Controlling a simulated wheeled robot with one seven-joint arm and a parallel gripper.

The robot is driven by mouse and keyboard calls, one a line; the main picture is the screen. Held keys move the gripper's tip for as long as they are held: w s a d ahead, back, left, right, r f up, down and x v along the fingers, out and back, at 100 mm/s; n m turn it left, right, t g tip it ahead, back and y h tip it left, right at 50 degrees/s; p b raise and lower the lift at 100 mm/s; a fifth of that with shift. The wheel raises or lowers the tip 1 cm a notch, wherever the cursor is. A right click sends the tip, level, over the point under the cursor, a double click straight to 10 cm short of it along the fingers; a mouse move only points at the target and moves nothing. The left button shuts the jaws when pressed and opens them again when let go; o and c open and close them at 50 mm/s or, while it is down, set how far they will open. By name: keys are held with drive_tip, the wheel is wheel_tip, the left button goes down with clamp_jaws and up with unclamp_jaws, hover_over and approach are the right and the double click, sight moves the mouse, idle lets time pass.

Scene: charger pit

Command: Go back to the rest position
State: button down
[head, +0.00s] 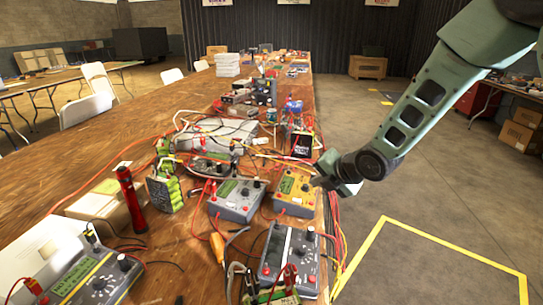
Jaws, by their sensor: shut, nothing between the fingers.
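My gripper (326,178) is at the end of my green-grey arm, which reaches in from the upper right. It is at the right edge of the long wooden table (155,98), beside a yellow meter (296,192). The gripper looks small and dark from here, and its fingers are partly hidden by the wrist. It is shut and holds nothing. I cannot tell whether it touches the yellow meter or the cables near it.
Grey meters (237,198), a red cylinder (131,200), green battery packs (163,188) and tangled cables crowd the table. Red cables hang over its right edge. The floor (430,215) on the right is clear, with a yellow taped outline (450,247). Wooden crates (368,67) stand farther back.

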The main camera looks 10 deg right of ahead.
drive_tip(key=s+a+r+m+g+h+p, duration=0.1)
drive_tip(key=s+m, duration=0.5)
drive_tip(key=s, duration=0.6)
drive_tip(key=s+a+r+m+g+h+p, duration=0.1)
drive_tip(key=s+a+r+m+g+p, duration=0.2)
drive_tip(key=s+r+m, duration=0.4)
drive_tip(key=s+a+r+m+g+h+p, duration=0.1)
drive_tip(key=s+m, duration=0.6)
drive_tip(key=s, duration=1)
wheel_tip(320, 180, up, 4)
drive_tip(key=a+g+p, duration=0.1)
drive_tip(key=g+p, duration=0.1)
drive_tip(key=g, duration=0.1)
drive_tip(key=shift+s+g+h+p, duration=0.3)
drive_tip(key=shift+s+g, duration=0.05)
drive_tip(key=shift+g, duration=0.05)
